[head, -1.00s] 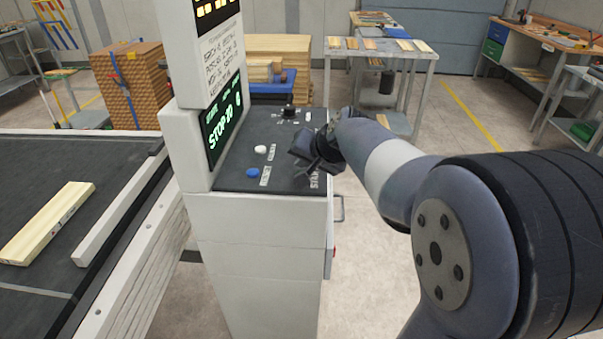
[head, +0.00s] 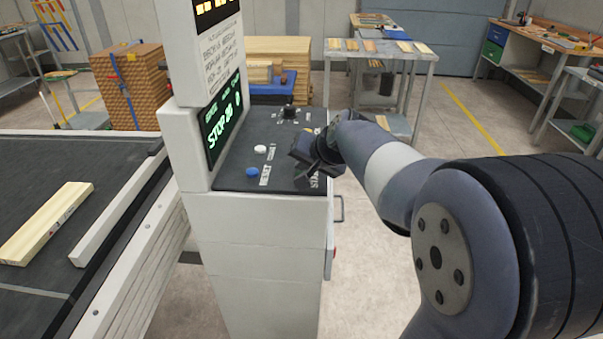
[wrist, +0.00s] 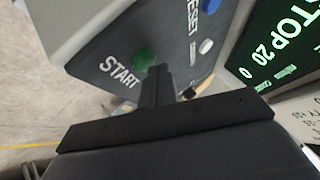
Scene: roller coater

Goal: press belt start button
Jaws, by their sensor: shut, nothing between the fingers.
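The green start button (wrist: 145,58) sits on the dark sloped panel beside the white word START in the wrist view. In the head view my gripper hides it. My gripper (wrist: 158,72) is shut and empty, with its fingertips right at the button's edge in the wrist view; I cannot tell whether they touch it. In the head view my gripper (head: 303,150) is over the right side of the control panel (head: 232,178). The green-lit screen (head: 222,122) reads STOP and a number.
A blue reset button (head: 252,172), a white button (head: 260,150) and a black knob (head: 289,112) share the panel. A wooden board (head: 48,222) lies on the dark belt (head: 100,160) at left. A red button (head: 334,252) is on the cabinet's right side.

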